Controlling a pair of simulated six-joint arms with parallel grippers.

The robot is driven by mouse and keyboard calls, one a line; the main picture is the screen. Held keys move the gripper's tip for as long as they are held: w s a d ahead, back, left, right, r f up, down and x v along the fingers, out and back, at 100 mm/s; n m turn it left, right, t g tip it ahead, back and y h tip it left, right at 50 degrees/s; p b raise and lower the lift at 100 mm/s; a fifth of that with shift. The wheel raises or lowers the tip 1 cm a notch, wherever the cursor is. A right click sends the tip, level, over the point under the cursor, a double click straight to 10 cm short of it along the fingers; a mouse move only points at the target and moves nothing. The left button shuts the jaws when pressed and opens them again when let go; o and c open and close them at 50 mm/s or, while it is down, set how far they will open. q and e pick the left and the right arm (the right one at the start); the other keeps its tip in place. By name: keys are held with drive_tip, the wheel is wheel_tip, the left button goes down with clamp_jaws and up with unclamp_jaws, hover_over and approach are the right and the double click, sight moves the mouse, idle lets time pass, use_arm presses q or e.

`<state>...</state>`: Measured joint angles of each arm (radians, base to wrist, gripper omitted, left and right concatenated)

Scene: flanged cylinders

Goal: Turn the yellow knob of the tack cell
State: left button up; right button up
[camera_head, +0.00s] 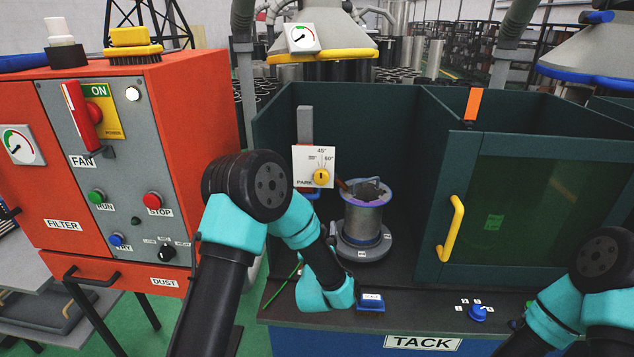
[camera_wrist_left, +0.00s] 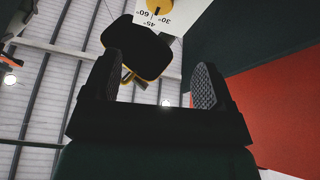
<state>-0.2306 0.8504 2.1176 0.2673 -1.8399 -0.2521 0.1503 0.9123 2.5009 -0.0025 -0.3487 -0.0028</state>
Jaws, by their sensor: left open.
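The yellow knob (camera_head: 321,177) sits on a white dial plate (camera_head: 304,156) marked PARK, 30, 45 and 60, inside the tack cell (camera_head: 290,110). Its pointer setting is too small to tell. The knob also shows at the top edge of the left wrist view (camera_wrist_left: 160,6), partly cut off and seen upside down. My left gripper (camera_wrist_left: 160,82) is open and empty, its fingers apart and some distance short of the knob. In the head view my left arm hides it, with the wrist low before the cell. My right gripper is outside the frame; only part of its arm shows.
A flanged cylinder (camera_head: 362,211) stands on a round grey base (camera_head: 361,243), right of and below the knob. An orange filter cabinet (camera_head: 206,118) stands left.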

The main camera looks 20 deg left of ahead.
sight(321, 180)
use_arm(q)
drive_tip(key=x, duration=1.7)
drive_tip(key=shift+w+a, duration=0.1)
drive_tip(key=shift+w, duration=0.1)
drive_tip(key=shift+c, duration=0.2)
drive_tip(key=c, duration=1.2)
